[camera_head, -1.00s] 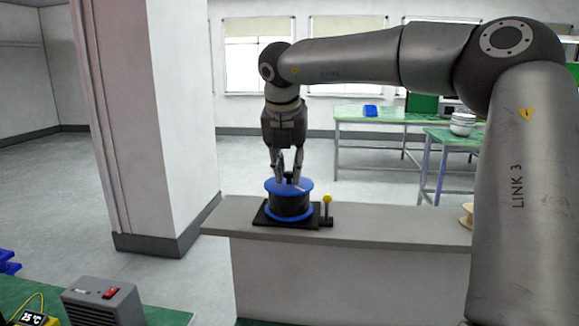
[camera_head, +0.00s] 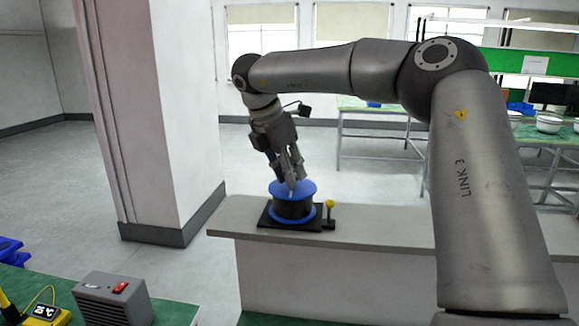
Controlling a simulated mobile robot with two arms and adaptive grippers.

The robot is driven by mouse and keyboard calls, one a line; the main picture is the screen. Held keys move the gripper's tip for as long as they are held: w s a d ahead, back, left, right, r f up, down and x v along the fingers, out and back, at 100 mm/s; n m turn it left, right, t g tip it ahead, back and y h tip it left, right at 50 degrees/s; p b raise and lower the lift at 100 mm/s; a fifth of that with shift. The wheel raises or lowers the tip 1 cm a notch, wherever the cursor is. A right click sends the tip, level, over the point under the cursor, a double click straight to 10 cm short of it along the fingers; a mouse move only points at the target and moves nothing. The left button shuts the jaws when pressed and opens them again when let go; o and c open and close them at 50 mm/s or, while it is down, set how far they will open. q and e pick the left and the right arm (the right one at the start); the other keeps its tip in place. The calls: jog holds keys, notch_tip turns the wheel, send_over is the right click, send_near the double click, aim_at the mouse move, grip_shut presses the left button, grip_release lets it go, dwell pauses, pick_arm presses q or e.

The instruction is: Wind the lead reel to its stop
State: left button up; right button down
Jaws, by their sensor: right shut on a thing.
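The lead reel (camera_head: 293,207) stands upright, with a blue top flange, a dark wound middle and a blue bottom flange. It sits on a black base plate (camera_head: 268,219) on the grey counter. My right gripper (camera_head: 291,181) reaches down from above, tilted, and its fingers are shut on the reel at its top. The exact part between the fingertips is too small to make out. A small post with a yellow knob (camera_head: 330,204) stands at the right of the base plate. My left gripper is not in view.
The grey counter (camera_head: 385,226) is clear to the right of the reel. A pillar (camera_head: 160,110) stands at the left. A grey box with a red switch (camera_head: 112,300) and a yellow meter (camera_head: 47,312) are at the front left. Green-topped tables stand behind.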

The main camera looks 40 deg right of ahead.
jog(key=shift+w+r+m, duration=0.15)
jog(key=shift+r+m, duration=0.1)
jog(key=shift+m, duration=0.05)
jog(key=c, duration=1.5)
grip_release()
jog(key=shift+c, duration=0.2)
jog(key=shift+o, duration=1.3)
jog(key=shift+f, duration=0.15)
jog(key=shift+v, duration=3.7)
